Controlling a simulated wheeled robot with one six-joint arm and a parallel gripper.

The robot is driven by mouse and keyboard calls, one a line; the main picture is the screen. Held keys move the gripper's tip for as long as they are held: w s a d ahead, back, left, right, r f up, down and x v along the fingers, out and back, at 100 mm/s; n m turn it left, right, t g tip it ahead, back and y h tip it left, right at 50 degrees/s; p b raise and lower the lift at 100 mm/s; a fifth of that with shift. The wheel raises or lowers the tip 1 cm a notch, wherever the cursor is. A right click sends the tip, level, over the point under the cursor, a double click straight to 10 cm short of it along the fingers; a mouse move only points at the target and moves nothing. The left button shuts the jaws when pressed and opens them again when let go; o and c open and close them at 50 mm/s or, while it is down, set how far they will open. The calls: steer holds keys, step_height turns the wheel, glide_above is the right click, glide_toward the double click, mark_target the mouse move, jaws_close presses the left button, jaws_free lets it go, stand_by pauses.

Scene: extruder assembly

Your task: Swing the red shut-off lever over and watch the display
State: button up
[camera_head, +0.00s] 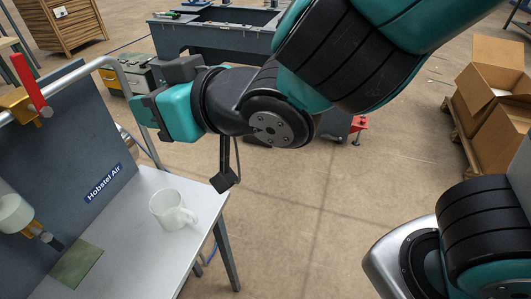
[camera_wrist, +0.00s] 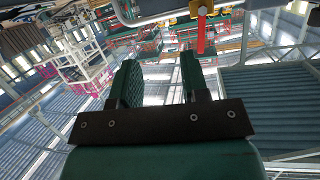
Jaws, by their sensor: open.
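The red lever (camera_head: 30,83) sits on a brass valve (camera_head: 18,103) on the pale pipe at the upper left of the head view, slanting up and left from its lower end. In the wrist view the red lever (camera_wrist: 201,36) hangs beyond the fingertips, slightly right of the gap, below the brass valve (camera_wrist: 203,7). My gripper (camera_head: 143,107) is to the right of the lever, apart from it. In the wrist view my gripper (camera_wrist: 160,75) has its two green fingers apart with nothing between them. No display face can be made out.
A grey panel (camera_head: 70,145) marked "Hobstel Air" stands on the pale table (camera_head: 130,240). A white mug (camera_head: 170,210) stands near the table's right edge. A white cylinder with a brass fitting (camera_head: 14,213) is at the left edge.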

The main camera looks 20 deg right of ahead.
steer(key=s+d+f+g+h+b, duration=0.1)
steer(key=s+d+f+g+h, duration=0.1)
steer(key=s+d+f+g, duration=0.2)
steer(key=s+d+f+m+g+h+b, duration=0.1)
steer(key=s+d+f+g+h, duration=0.2)
steer(key=d, duration=0.5)
steer(key=shift+s+f+g+b, duration=0.4)
steer(key=shift+s+g, duration=0.25)
steer(key=shift+g, duration=0.35)
